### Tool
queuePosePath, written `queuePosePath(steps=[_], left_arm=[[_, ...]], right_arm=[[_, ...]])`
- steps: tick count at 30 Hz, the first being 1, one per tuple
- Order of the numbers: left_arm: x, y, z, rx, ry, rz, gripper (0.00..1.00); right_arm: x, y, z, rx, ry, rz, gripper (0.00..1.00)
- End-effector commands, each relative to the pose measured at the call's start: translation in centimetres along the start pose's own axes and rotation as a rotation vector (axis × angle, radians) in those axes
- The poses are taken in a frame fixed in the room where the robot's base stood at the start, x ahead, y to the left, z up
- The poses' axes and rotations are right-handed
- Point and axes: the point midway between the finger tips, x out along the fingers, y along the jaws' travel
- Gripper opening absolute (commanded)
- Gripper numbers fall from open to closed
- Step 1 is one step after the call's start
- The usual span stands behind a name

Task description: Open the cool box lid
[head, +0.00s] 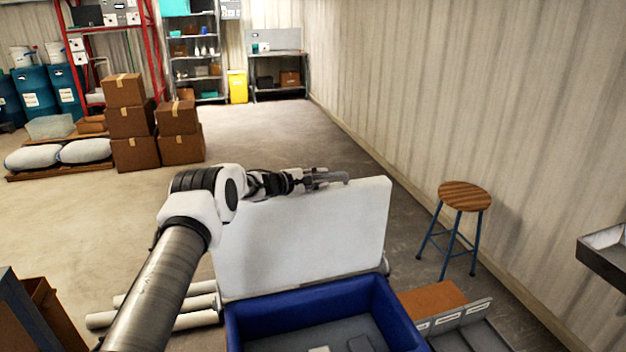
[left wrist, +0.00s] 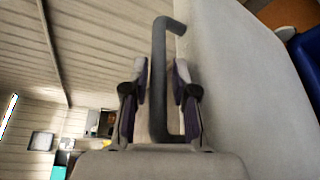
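The cool box has a blue body (head: 400,318) at the bottom centre of the head view, with its top open. Its white lid (head: 305,240) stands raised, close to upright, at the far side of the box; it also shows at the right of the left wrist view (left wrist: 235,85). A grey bar handle (left wrist: 159,75) is on the lid. My left gripper (head: 318,178) is at the lid's upper edge. In the left wrist view its fingers (left wrist: 160,90) stand on either side of the handle, with narrow gaps visible. My right gripper is not in view.
White rolls (head: 150,312) lie on the floor left of the box. A brown and grey tray unit (head: 435,298) is to its right. A wooden stool (head: 464,197) stands near the right wall. Stacked cartons (head: 130,122) are at the back left; the floor between is clear.

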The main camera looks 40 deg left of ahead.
Motion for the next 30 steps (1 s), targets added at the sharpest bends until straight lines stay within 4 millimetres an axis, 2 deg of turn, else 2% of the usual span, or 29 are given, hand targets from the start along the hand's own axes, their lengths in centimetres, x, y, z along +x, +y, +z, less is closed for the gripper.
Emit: queuePosePath(steps=[5,12,16,20,30], left_arm=[[-2.3,0.2,-0.1,-0.006,0.001,0.002,0.27],[-8.5,0.2,0.0,-0.008,-0.001,0.005,0.27],[-10.8,0.1,-0.1,-0.005,0.0,0.003,0.27],[-11.7,0.0,0.0,-0.003,-0.001,0.001,0.27],[-11.7,-0.1,0.0,-0.001,-0.001,-0.001,0.27]], right_arm=[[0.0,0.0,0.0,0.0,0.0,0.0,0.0],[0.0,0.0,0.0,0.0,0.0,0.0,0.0],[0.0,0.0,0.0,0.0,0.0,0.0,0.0],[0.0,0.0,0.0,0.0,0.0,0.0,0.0],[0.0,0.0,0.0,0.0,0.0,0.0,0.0]])
